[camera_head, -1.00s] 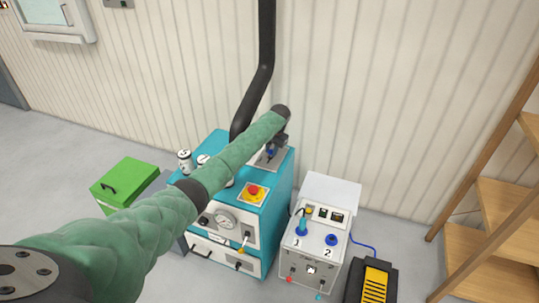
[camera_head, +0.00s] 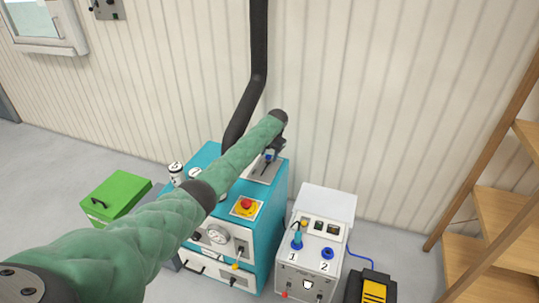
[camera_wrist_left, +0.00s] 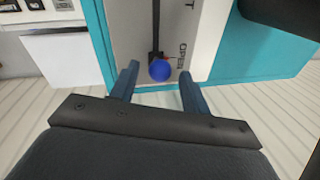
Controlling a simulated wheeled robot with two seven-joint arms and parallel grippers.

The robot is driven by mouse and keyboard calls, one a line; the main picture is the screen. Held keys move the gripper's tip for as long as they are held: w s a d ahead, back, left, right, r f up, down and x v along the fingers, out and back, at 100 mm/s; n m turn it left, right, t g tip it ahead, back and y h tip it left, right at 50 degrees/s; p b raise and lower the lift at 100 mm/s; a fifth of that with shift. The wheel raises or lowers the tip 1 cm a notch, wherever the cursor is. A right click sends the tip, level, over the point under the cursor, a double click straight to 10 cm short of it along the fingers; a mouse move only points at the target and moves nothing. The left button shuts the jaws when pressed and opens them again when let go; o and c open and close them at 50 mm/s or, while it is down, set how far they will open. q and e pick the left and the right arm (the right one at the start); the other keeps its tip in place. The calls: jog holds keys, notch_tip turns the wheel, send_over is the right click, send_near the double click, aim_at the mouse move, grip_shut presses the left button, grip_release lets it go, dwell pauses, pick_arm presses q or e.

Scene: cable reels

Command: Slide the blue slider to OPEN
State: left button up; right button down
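The blue slider (camera_wrist_left: 160,70) is a round blue knob at the end of a dark slot or rod on a pale plate (camera_wrist_left: 205,45). Lettering that reads OPEN lies beside the knob in the wrist view. My left gripper (camera_wrist_left: 158,75) is open, with one finger on each side of the knob; whether either finger touches it cannot be told. In the head view my left gripper (camera_head: 271,153) is over the pale plate on top of the teal machine (camera_head: 265,225), small and partly hidden by my arm. My right gripper is in neither view.
A grey control box (camera_head: 315,235) with two numbered blue parts stands right of the machine. A red button (camera_head: 246,204), canisters (camera_head: 176,172) and a black pipe (camera_head: 258,50) are close to my arm. A green box (camera_head: 115,195) is at left, wooden shelves (camera_head: 500,215) at right.

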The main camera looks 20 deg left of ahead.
pick_arm(q)
jog(key=shift+r, duration=0.25)
notch_tip(320, 180, up, 7)
jog(key=d+b, duration=0.1)
jog(key=shift+d, duration=0.2)
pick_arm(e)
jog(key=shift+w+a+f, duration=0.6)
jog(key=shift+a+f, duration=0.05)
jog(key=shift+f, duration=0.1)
pick_arm(q)
jog(key=shift+s, duration=0.1)
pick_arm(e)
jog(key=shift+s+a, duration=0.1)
